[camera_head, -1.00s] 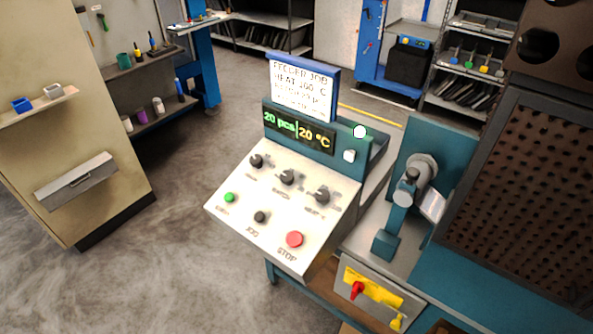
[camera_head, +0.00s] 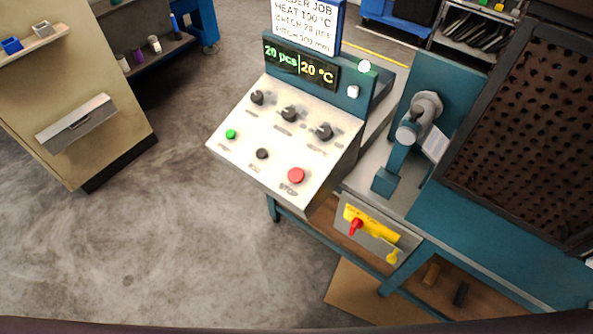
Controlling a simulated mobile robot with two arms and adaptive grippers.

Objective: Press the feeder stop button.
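The feeder's control panel (camera_head: 240,153) is a sloped white face on a teal machine in the middle of the head view. The red stop button (camera_head: 296,175) sits at its lower right, with a "STOP" label below. A green button (camera_head: 231,134) and a black button (camera_head: 262,153) are to its left. Three black knobs (camera_head: 289,114) are in a row above. The display (camera_head: 301,66) reads "20 pcs" and "20 °C". Neither of my grippers is in view, and nothing touches the panel.
A job sign (camera_head: 306,22) stands above the display. A red rotary switch (camera_head: 355,226) on a yellow plate is below right of the panel. A teal press (camera_head: 410,135) and a perforated dark guard (camera_head: 530,130) stand at right. A beige cabinet (camera_head: 75,110) is at left. The floor between is clear.

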